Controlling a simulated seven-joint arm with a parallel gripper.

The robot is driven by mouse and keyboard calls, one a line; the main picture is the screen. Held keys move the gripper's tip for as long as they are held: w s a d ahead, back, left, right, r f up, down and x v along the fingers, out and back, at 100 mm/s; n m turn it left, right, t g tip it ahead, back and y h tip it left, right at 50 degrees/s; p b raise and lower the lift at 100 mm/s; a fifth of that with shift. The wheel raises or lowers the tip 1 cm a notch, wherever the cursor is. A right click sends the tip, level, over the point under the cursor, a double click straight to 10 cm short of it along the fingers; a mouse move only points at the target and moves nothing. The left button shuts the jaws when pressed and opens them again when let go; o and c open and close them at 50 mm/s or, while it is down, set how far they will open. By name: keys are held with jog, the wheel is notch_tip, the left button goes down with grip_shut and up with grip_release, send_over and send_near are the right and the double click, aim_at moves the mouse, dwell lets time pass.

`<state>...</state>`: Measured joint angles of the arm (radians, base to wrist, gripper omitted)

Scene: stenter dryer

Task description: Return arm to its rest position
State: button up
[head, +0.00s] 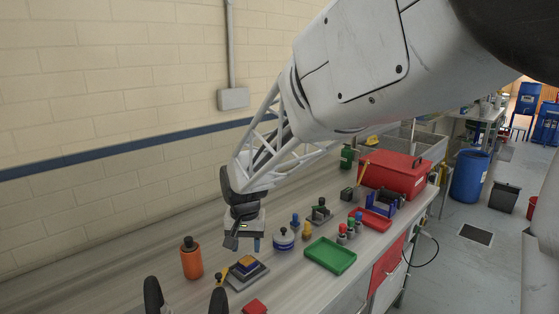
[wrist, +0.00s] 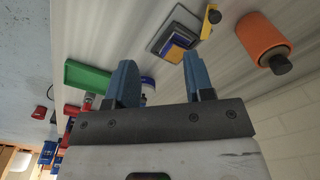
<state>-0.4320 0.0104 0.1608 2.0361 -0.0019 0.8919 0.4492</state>
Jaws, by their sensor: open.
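My white arm comes in from the upper right of the head view and reaches over the workbench (head: 130,290). My gripper (head: 244,246) hangs above the bench, pointing down, between the orange bottle and a blue-and-white round container. In the wrist view its two blue fingers (wrist: 158,60) stand apart with nothing held between them. The gripper is open and empty. The bench surface shows beyond the fingertips.
Near my gripper are an orange bottle (head: 191,259), a grey block with a yellow and blue top (head: 246,272), the round container (head: 284,239) and a green tray (head: 330,256). A red toolbox (head: 396,174) stands farther right. A brick wall (head: 100,100) runs behind the bench.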

jog(key=s+d+r+t, duration=0.1)
jog(key=s+d+r, duration=0.2)
jog(key=s+d, duration=0.4)
jog(key=s+d+r, duration=0.4)
jog(key=s+d, duration=0.1)
jog(key=d, duration=0.5)
jog(key=s+d, duration=0.5)
jog(key=s, duration=0.3)
jog(key=s+d+t, duration=0.1)
jog(key=s+d, duration=0.4)
jog(key=s, duration=0.4)
jog(key=shift+s+d+f, duration=0.15)
jog(key=shift+d+f, duration=0.1)
jog(key=shift+f, duration=0.2)
